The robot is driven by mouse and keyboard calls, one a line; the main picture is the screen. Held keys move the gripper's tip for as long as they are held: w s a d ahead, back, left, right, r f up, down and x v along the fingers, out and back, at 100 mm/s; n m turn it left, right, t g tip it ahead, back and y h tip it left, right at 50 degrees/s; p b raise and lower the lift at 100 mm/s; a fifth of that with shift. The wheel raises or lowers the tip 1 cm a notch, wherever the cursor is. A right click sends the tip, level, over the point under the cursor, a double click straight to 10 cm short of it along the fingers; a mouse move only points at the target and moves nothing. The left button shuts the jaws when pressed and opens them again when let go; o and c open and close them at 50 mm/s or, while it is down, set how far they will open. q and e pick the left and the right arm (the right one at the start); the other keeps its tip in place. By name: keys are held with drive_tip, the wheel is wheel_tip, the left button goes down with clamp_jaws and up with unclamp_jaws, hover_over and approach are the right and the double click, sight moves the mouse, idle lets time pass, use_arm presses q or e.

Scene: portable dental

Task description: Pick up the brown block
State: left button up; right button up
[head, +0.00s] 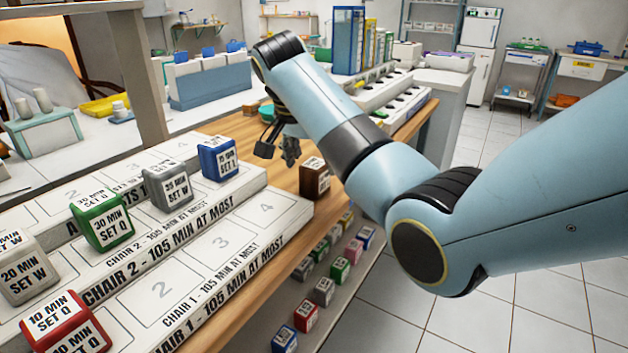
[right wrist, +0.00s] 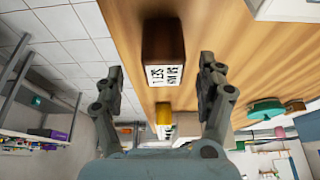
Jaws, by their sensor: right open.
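The brown block (head: 315,178) stands on the wooden counter near its right edge in the head view, beside the far end of the white chair boards. In the right wrist view the brown block (right wrist: 163,52) shows with its white label, ahead of and between the fingers. My right gripper (head: 276,147) is above the counter, left of and beyond the block in the head view. In the right wrist view the right gripper (right wrist: 160,85) is open and empty, its two fingers apart. My left gripper is not in view.
White numbered boards (head: 232,245) carry a red block (head: 64,325), a green block (head: 102,220), a grey block (head: 167,187) and a blue block (head: 218,158). Several small blocks sit on a lower shelf (head: 330,303). A green bowl (right wrist: 265,109) lies on the counter.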

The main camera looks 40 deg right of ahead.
sight(312, 165)
drive_tip(key=b+x, duration=0.1)
drive_tip(key=x, duration=0.4)
drive_tip(key=shift+w, duration=0.15)
drive_tip(key=shift+r, duration=0.1)
drive_tip(key=c, duration=1.3)
drive_tip(key=shift+r, duration=0.1)
